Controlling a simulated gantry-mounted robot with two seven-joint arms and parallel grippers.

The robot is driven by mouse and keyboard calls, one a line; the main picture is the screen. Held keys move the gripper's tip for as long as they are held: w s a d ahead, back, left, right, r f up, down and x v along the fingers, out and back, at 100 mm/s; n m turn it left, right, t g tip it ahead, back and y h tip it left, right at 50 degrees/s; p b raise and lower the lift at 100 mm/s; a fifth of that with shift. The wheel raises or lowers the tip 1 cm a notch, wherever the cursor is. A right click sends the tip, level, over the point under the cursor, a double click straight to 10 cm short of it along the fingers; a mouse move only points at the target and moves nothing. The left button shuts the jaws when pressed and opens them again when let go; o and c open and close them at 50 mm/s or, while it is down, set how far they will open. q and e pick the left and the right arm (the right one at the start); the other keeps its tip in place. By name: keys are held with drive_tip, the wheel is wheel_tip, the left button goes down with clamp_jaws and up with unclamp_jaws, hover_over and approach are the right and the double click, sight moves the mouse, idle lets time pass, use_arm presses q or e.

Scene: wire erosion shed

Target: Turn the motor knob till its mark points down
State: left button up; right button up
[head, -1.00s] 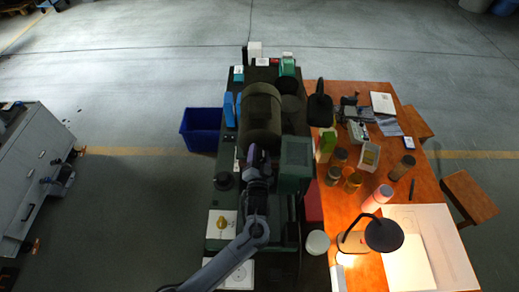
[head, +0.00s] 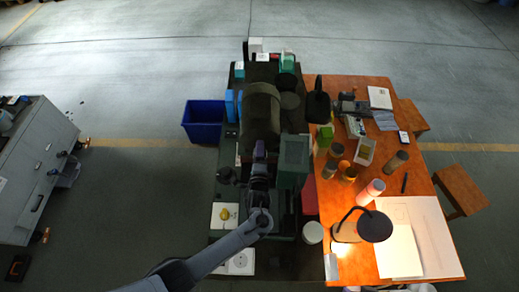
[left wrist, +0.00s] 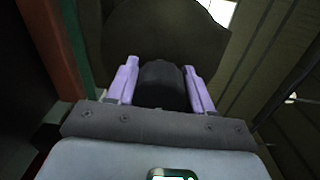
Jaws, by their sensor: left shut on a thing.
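The dark motor knob (left wrist: 160,84) sits between the two purple fingers of my left gripper (left wrist: 163,80) in the left wrist view. The fingers are shut on its sides. No mark on the knob can be made out. In the head view my left gripper (head: 259,152) is at the near end of the large dark green drum-shaped motor body (head: 261,112), and hides the knob there. My right gripper is not in view.
A green box (head: 293,154) stands close right of my left gripper. A wooden table (head: 350,268) with a lit lamp (head: 374,227), jars and papers is to the right. A blue bin (head: 202,122) and a grey cabinet (head: 38,165) are to the left, with open floor between.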

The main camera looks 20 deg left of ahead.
use_arm(q)
drive_tip(key=m, duration=0.4)
drive_tip(key=shift+m, duration=0.3)
drive_tip(key=m, duration=0.4)
drive_tip(key=shift+m, duration=0.3)
drive_tip(key=m, duration=0.5)
drive_tip(key=shift+r, duration=0.1)
drive_tip(key=shift+m, duration=2.1)
drive_tip(key=o, duration=1)
drive_tip(key=shift+d, duration=0.1)
